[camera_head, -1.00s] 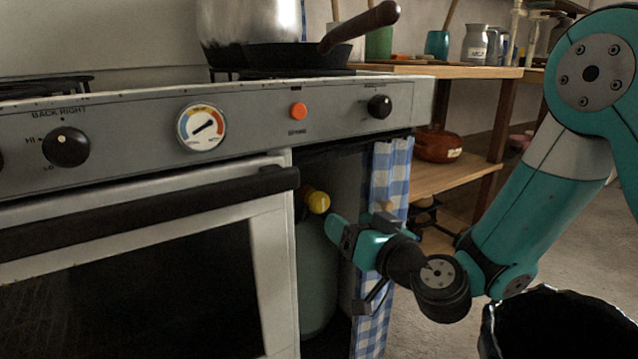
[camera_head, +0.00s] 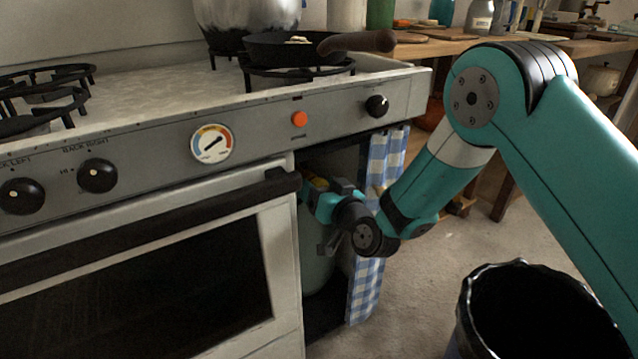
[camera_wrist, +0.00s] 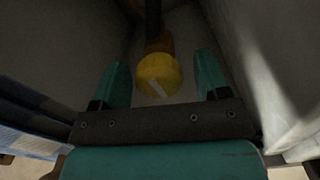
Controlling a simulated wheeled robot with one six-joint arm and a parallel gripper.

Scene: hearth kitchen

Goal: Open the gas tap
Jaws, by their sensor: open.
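The gas tap (camera_wrist: 159,75) is a round yellow knob with a pale mark on its face. In the wrist view it lies between the two teal fingertips of my gripper (camera_wrist: 160,82), with a gap on each side. In the head view a bit of the yellow tap (camera_head: 319,183) shows behind my gripper (camera_head: 330,197), which covers most of it. My gripper is open and reaches into the compartment beside the oven. A green-grey gas cylinder (camera_head: 314,250) stands below the tap.
A blue checked curtain (camera_head: 372,275) hangs just right of my gripper. The oven door handle (camera_head: 150,225) ends close to its left. A black bin (camera_head: 535,320) stands on the floor at the right, below my arm.

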